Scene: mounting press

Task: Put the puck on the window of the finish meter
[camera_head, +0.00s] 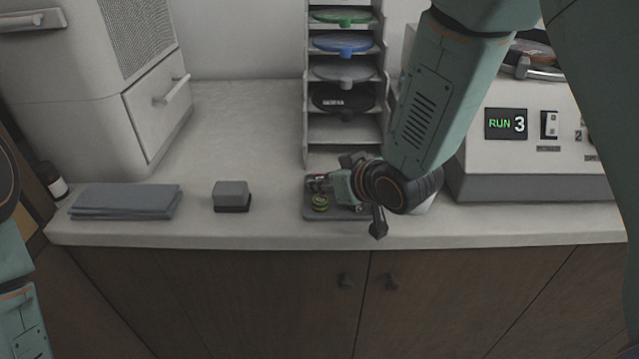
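A small round yellow-green and dark piece (320,203), which looks like the puck, is on a dark grey tray (345,215) near the counter's front edge. My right gripper (335,184) is low over this tray, reaching in from the right. Its fingers overlap small dark and reddish parts just above the round piece. I cannot tell whether they are open or shut, or whether they touch it. I cannot pick out the finish meter for sure; a pale object (426,204) is mostly hidden behind my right wrist. My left gripper is out of view; only part of my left arm shows.
A rack (306,120) with several coloured discs stands behind the tray. A press unit (520,160) reading "RUN 3" is at right. A grey block (231,194), folded cloth (126,200), dark bottle (52,181) and white cabinet (95,90) are at left. Counter between block and tray is clear.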

